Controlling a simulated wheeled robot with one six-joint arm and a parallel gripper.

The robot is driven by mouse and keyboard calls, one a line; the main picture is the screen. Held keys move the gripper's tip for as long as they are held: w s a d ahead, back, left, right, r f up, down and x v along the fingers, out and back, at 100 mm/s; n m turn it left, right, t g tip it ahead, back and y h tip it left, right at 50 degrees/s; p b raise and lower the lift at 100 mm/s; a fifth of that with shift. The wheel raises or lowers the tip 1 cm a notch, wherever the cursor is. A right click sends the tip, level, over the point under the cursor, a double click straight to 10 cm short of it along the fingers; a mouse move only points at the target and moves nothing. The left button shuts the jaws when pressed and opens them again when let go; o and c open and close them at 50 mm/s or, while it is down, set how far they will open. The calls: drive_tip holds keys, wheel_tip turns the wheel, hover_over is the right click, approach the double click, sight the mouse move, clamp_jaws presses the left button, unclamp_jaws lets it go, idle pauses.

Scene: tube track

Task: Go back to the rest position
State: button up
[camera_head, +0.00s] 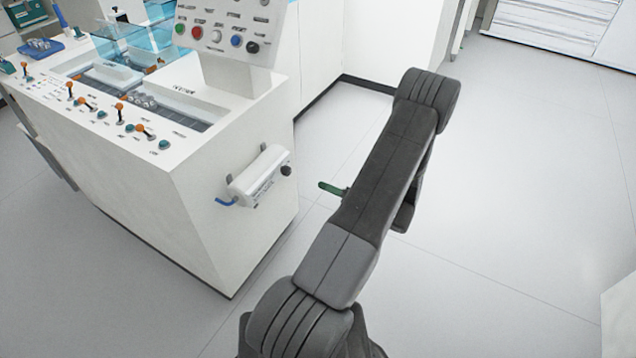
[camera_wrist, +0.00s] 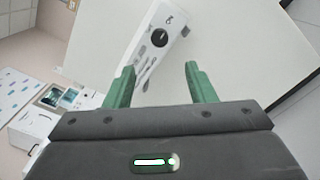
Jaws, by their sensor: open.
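My gripper (camera_wrist: 160,80) shows in the wrist view with its two green fingers apart and nothing between them. Beyond the fingers is the white box with a black knob (camera_wrist: 159,37) on the side of the white machine. In the head view my dark grey arm crosses the middle, and one green finger (camera_head: 333,188) sticks out to its left. The finger is apart from the white side box (camera_head: 258,178) on the machine's end. The rest of the gripper is hidden behind the arm.
The white machine (camera_head: 190,200) stands at the left with a top of orange-tipped levers and a control panel (camera_head: 222,32) with coloured knobs. A blue tray (camera_head: 40,47) sits at its far left. White drawers (camera_head: 560,22) stand at the back right. The floor (camera_head: 510,200) to the right is clear.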

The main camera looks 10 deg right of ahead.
sight(290, 172)
drive_tip(key=shift+s+d, duration=0.15)
drive_tip(key=shift+d, duration=0.05)
drive_tip(key=b+x, duration=0.1)
drive_tip(key=x, duration=1.2)
drive_tip(key=shift+w+a, duration=0.25)
drive_tip(key=shift+a, duration=0.1)
